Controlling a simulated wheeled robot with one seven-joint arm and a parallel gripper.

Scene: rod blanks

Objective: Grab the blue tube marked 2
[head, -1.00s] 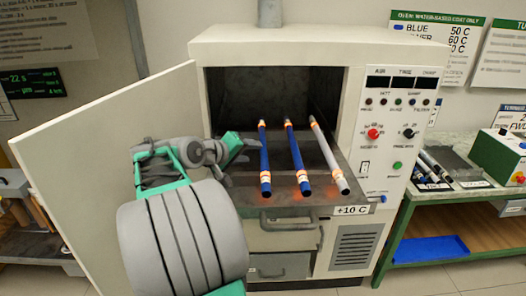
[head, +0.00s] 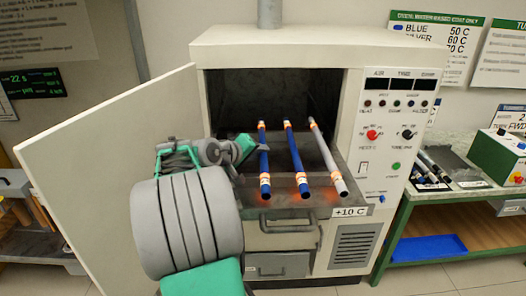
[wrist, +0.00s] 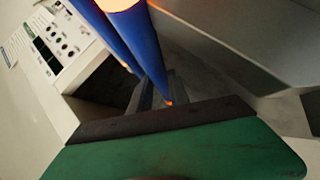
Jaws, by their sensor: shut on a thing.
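Two blue tubes and one silver tube lie side by side on the oven's pulled-out tray (head: 285,207), each with orange-white bands. The left blue tube (head: 264,165) is beside my gripper (head: 252,150), which is shut on it along its length from the left. The other blue tube (head: 297,160) lies just right of it. In the wrist view, the held blue tube (wrist: 145,50) rises behind the green finger with its dark pad, and a second blue tube shows behind it. The number marks are too small to read, so I cannot tell which tube is 2.
The silver tube (head: 327,157) lies at the tray's right. The open oven door (head: 105,160) stands left of my arm. The control panel (head: 395,135) is at right, beside a green-framed bench (head: 455,195) holding more rods. The tray carries a "+10 C" label.

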